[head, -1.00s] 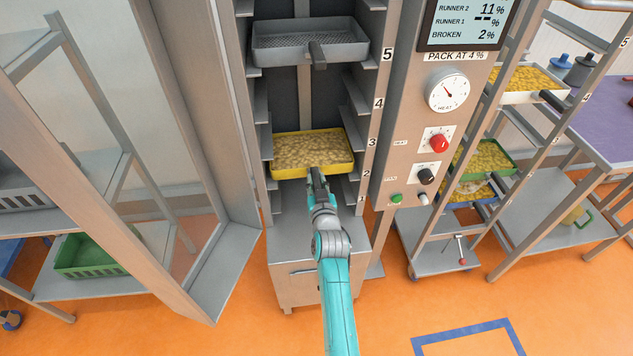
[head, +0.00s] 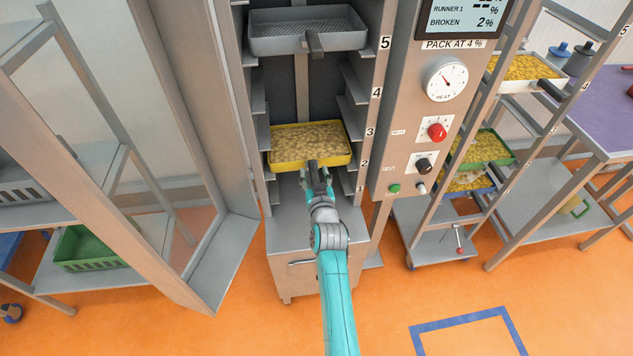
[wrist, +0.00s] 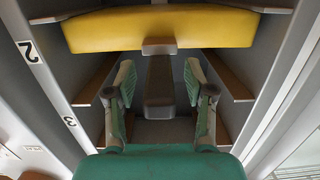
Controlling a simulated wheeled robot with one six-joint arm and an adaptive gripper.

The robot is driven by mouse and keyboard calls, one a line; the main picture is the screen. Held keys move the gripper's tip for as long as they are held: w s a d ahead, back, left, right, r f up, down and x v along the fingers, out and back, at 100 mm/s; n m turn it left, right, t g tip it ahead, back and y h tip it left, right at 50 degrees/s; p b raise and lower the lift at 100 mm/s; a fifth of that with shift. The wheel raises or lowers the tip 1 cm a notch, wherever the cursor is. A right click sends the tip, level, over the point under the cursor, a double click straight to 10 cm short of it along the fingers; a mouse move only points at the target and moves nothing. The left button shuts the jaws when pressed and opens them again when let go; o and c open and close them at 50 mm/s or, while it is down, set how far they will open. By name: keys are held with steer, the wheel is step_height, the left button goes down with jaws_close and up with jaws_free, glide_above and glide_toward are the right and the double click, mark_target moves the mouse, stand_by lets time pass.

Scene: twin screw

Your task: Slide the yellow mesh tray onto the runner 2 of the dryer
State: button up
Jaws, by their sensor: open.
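The yellow mesh tray (head: 308,146), filled with pale yellow pieces, sits inside the open dryer at the runner marked 2. Its front wall and dark handle face out. In the wrist view the yellow tray (wrist: 160,29) spans between the side rails, with its handle (wrist: 159,88) pointing toward me. My gripper (head: 317,178) is at the handle, just in front of the tray. In the wrist view my gripper (wrist: 158,82) is open, with one finger on each side of the handle and gaps showing on both sides.
A grey mesh tray (head: 307,32) sits higher in the dryer, near label 5. The dryer door (head: 185,150) stands open at left. The control panel (head: 432,110) is at right. A rack with a green tray (head: 482,148) stands further right. The rails between the two dryer trays are empty.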

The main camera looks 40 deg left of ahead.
steer(key=v, duration=1.1)
steer(key=shift+s+d, duration=0.25)
steer(key=shift+r, duration=0.1)
steer(key=f+v, duration=0.1)
steer(key=v, duration=0.8)
stand_by(0.4)
stand_by(0.4)
